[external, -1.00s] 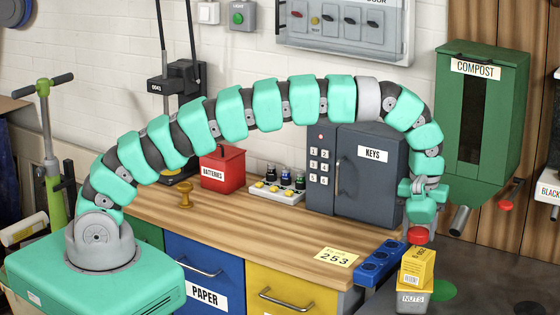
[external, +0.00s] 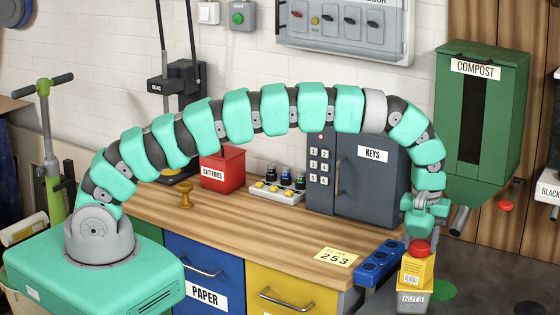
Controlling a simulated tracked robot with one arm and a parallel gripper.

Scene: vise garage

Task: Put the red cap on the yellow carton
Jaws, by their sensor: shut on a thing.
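The red cap (external: 419,248) is held in my gripper (external: 420,236), which is shut on it and points down. The yellow carton (external: 415,272) stands on the grey NUTS box (external: 411,300) at the lower right. The cap is right over the carton's top and overlaps its upper edge in the picture. I cannot tell whether the cap touches the carton. My fingertips are small here and partly hide the cap's top.
A blue block with holes (external: 378,264) sits just left of the carton at the bench corner. The grey KEYS safe (external: 372,180) stands behind on the wooden bench (external: 270,225). The green COMPOST bin (external: 482,120) hangs at the right wall.

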